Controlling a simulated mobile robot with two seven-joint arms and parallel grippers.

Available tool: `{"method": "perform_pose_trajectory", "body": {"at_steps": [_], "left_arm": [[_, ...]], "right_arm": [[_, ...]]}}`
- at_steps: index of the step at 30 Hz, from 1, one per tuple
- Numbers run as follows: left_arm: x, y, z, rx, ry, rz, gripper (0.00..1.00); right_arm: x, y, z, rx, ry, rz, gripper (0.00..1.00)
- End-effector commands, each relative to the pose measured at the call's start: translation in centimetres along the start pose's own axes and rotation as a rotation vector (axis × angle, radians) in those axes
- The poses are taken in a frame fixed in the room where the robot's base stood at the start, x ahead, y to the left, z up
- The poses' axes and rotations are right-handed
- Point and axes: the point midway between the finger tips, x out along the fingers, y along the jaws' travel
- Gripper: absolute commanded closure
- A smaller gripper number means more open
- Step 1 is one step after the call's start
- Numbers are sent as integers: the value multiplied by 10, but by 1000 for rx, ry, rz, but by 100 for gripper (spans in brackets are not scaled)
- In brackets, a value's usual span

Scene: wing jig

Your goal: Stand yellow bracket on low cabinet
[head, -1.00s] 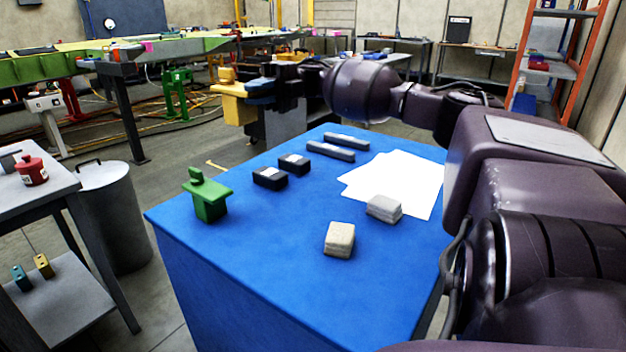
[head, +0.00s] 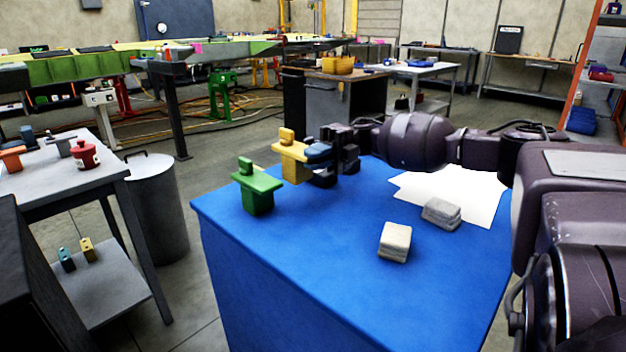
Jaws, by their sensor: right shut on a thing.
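The yellow bracket (head: 291,158) is in my right gripper (head: 322,158), which is shut on it. The bracket is upright, at the far left part of the blue-topped low cabinet (head: 290,285), just behind and right of the green bracket (head: 257,190). I cannot tell whether its foot touches the top. The green bracket stands upright near the cabinet's left corner. My right gripper and forearm hide the back of the cabinet top. My left gripper is not in view.
Two pale blocks (head: 395,241) and (head: 441,213) lie on the cabinet top, near white sheets (head: 470,192). The front left of the top is clear. A grey table (head: 60,180) with a red container (head: 86,156) and a grey bin (head: 156,215) stand at left.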

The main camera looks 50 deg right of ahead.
Motion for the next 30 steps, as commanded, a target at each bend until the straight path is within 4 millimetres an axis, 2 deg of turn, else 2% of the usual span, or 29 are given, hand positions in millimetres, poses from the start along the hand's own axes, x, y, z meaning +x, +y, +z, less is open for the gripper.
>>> {"method": "perform_pose_trajectory", "body": {"at_steps": [1, 3, 7, 13, 24, 25, 30], "left_arm": [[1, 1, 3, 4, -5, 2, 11], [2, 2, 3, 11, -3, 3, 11], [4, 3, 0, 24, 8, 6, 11], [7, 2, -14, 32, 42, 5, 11], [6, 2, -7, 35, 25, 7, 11], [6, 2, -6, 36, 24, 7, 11], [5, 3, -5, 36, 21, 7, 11]], "right_arm": [[0, -14, 0, 10, 0, 0, 100], [0, -26, 0, 12, 0, 0, 100], [0, -44, 0, 10, 0, 0, 100], [0, -44, 0, 1, 0, 1, 100], [0, -50, 0, 3, 0, 0, 100], [0, -51, 0, 5, 0, -1, 85], [0, -52, -1, 8, 0, -1, 61]]}}
